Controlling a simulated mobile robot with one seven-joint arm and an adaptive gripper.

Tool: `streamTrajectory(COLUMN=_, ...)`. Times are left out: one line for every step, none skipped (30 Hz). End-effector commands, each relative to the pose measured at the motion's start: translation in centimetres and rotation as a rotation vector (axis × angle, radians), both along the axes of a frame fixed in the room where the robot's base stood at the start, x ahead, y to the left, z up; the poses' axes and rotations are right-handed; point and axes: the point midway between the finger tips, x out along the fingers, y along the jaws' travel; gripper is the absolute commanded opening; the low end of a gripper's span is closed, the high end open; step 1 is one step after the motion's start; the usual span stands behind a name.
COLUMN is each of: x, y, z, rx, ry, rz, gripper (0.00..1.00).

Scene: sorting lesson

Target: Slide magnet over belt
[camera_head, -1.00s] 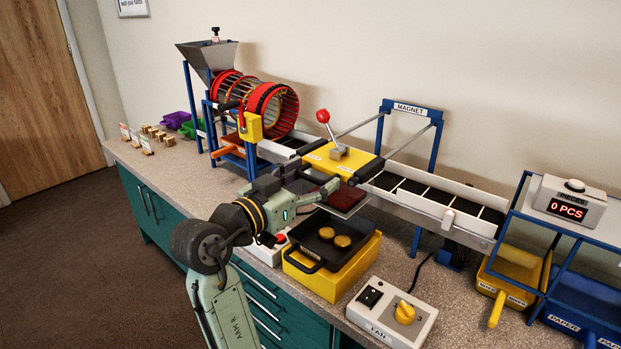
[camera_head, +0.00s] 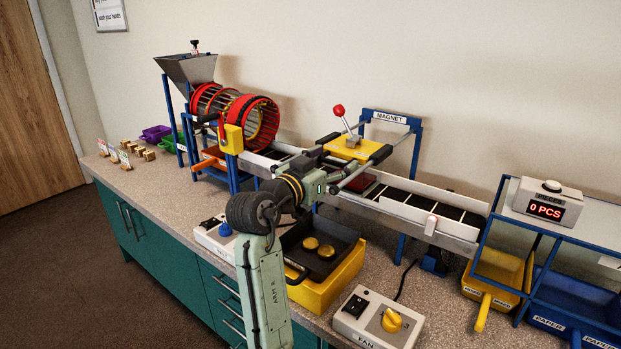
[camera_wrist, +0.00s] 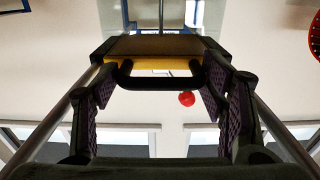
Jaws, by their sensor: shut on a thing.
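The magnet (camera_head: 352,147) is a yellow block on two rails, with a lever topped by a red knob. It now sits over the conveyor belt (camera_head: 424,203), below the blue frame labelled MAGNET (camera_head: 390,117). A dark red plate (camera_head: 361,184) shows under it. My gripper (camera_head: 330,168) is at the magnet's front side. In the wrist view the magnet's black handle (camera_wrist: 160,83) lies between my two purple-padded fingers, and the gripper is shut on it. In the head view my gripper largely hides the handle.
A red drum (camera_head: 262,122) stands left, and a blue frame with a counter (camera_head: 547,202) right.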

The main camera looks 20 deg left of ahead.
Motion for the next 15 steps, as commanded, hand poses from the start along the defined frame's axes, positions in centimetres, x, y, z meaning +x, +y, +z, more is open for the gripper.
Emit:
streamTrajectory(x=1.3, y=-0.9, z=-0.1, rx=-0.004, ry=0.005, rz=-0.011, gripper=0.15)
streamTrajectory(x=2.0, y=-1.1, z=-0.1, rx=-0.004, ry=0.005, rz=-0.01, gripper=0.15)
streamTrajectory(x=2.9, y=-1.4, z=-0.1, rx=-0.004, ry=0.005, rz=-0.01, gripper=0.15)
streamTrajectory(x=3.5, y=-1.7, z=-0.1, rx=-0.004, ry=0.005, rz=-0.01, gripper=0.15)
streamTrajectory(x=4.1, y=-1.9, z=-0.1, rx=-0.002, ry=0.005, rz=-0.01, gripper=0.15)
streamTrajectory(x=4.7, y=-2.1, z=-0.1, rx=-0.003, ry=0.004, rz=-0.009, gripper=0.15)
streamTrajectory(x=5.2, y=-2.2, z=-0.1, rx=-0.003, ry=0.004, rz=-0.009, gripper=0.15)
streamTrajectory(x=5.6, y=-2.4, z=-0.1, rx=-0.002, ry=0.005, rz=-0.01, gripper=0.15)
streamTrajectory(x=6.1, y=-2.6, z=-0.1, rx=-0.003, ry=0.005, rz=-0.01, gripper=0.15)
streamTrajectory(x=6.4, y=-2.7, z=-0.1, rx=-0.003, ry=0.005, rz=-0.009, gripper=0.15)
streamTrajectory(x=6.7, y=-2.8, z=-0.1, rx=-0.003, ry=0.004, rz=-0.009, gripper=0.15)
streamTrajectory(x=7.0, y=-2.9, z=-0.1, rx=-0.003, ry=0.004, rz=-0.008, gripper=0.15)
streamTrajectory(x=7.2, y=-2.9, z=-0.1, rx=-0.003, ry=0.005, rz=-0.008, gripper=0.15)
streamTrajectory(x=7.3, y=-3.0, z=-0.2, rx=-0.003, ry=0.005, rz=-0.008, gripper=0.15)
streamTrajectory(x=7.5, y=-3.0, z=-0.2, rx=-0.003, ry=0.005, rz=-0.008, gripper=0.15)
